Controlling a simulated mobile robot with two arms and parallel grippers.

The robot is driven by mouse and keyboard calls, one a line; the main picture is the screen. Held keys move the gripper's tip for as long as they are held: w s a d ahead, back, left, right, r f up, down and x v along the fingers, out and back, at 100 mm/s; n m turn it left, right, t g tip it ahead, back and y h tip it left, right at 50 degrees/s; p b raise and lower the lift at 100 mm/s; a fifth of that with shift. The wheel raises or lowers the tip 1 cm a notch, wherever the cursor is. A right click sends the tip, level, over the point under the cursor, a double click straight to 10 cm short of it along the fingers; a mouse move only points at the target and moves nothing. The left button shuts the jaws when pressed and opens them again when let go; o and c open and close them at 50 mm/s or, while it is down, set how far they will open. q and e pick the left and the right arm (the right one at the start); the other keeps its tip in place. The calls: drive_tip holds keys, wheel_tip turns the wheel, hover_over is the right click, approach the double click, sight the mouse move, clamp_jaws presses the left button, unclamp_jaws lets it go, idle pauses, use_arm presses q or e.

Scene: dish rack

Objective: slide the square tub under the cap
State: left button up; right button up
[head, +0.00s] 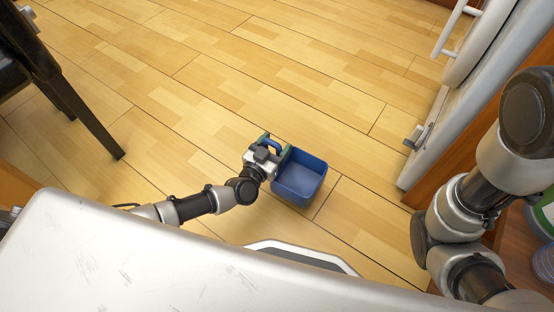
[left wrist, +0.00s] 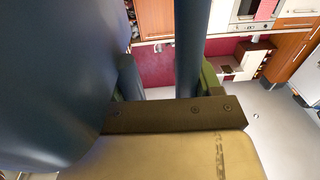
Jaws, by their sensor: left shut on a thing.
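The square tub (head: 302,186) is blue, open-topped and empty inside. It is in the middle of the head view, above the wood floor; how high I cannot tell. My left gripper (head: 274,148) is shut on the tub at its upper left side, with a blue part between the green fingers. In the left wrist view the tub's dark blue wall (left wrist: 60,70) fills the left, and a blue bar stands by the green finger. My right arm is at the right edge of the head view, but its gripper is out of view. I cannot make out a cap.
A dark chair (head: 60,85) stands at the upper left. A white door with a handle (head: 455,30) is at the upper right. A round green-and-white item (head: 545,212) shows at the right edge. The wood floor (head: 230,70) between is clear.

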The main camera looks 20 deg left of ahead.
use_arm(q)
wheel_tip(320, 180, down, 4)
drive_tip(key=b, duration=0.3)
drive_tip(key=shift+f, duration=0.1)
drive_tip(key=shift+f, duration=0.15)
drive_tip(key=o, duration=1.2)
drive_tip(key=shift+f, duration=0.1)
